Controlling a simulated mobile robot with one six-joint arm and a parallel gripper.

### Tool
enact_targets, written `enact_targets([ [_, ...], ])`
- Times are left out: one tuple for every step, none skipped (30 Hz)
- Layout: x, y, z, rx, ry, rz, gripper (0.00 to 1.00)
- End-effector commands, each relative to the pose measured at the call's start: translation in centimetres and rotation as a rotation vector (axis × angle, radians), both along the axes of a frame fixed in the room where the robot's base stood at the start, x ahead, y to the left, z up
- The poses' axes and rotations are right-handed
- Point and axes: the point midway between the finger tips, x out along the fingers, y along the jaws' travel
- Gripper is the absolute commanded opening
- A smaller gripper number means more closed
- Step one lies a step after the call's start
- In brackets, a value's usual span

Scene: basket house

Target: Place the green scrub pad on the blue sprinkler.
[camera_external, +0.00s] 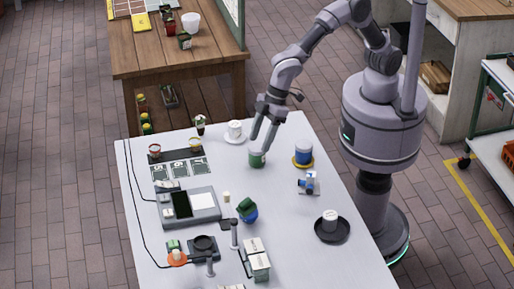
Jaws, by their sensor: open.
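A dark green block (245,204), which looks like the scrub pad, rests tilted on a round blue thing (251,216) in the middle of the white table. The blue thing may be the sprinkler; it is too small to tell for sure. A small blue and white object (308,183) stands to the right and could also be the sprinkler. My gripper (263,146) is open and points down, with its fingertips just above or beside a green cup-like object (257,160). I cannot tell whether they touch. The gripper is well apart from the green block.
A blue and white can (303,152) stands on a yellow base. A white cup on a saucer (235,138) is behind; a dark plate (332,230) with a white cup is at right. A grey device (190,208) and posts crowd the left and front. The right middle is clearer.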

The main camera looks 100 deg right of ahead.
Motion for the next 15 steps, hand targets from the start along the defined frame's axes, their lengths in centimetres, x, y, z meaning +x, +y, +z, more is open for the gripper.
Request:
enact_targets([
  [-1.7,-3.8,3.9,0.028,-0.009,-0.065,0.56],
  [-3.3,-6.2,5.8,0.048,-0.008,-0.108,0.56],
  [-5.9,-9.2,8.1,0.074,-0.008,-0.166,0.56],
  [-8.0,-11.4,9.6,0.094,-0.009,-0.21,0.56],
  [-10.4,-13.5,10.8,0.116,-0.011,-0.254,0.56],
  [-13.7,-16.0,11.9,0.144,-0.014,-0.311,0.56],
  [-16.3,-17.5,12.4,0.166,-0.016,-0.353,0.56],
  [-18.7,-18.9,12.6,0.186,-0.019,-0.392,0.56],
  [-21.8,-20.2,12.5,0.212,-0.023,-0.439,0.56],
  [-23.8,-21.0,12.2,0.229,-0.026,-0.47,0.56],
  [-25.5,-21.5,11.8,0.245,-0.029,-0.498,0.56],
  [-27.4,-22.1,11.2,0.262,-0.032,-0.528,0.56],
  [-28.6,-22.3,10.7,0.273,-0.033,-0.545,0.56],
  [-29.4,-22.5,10.4,0.28,-0.035,-0.559,0.56],
  [-30.3,-22.6,10.0,0.289,-0.037,-0.572,0.56],
])
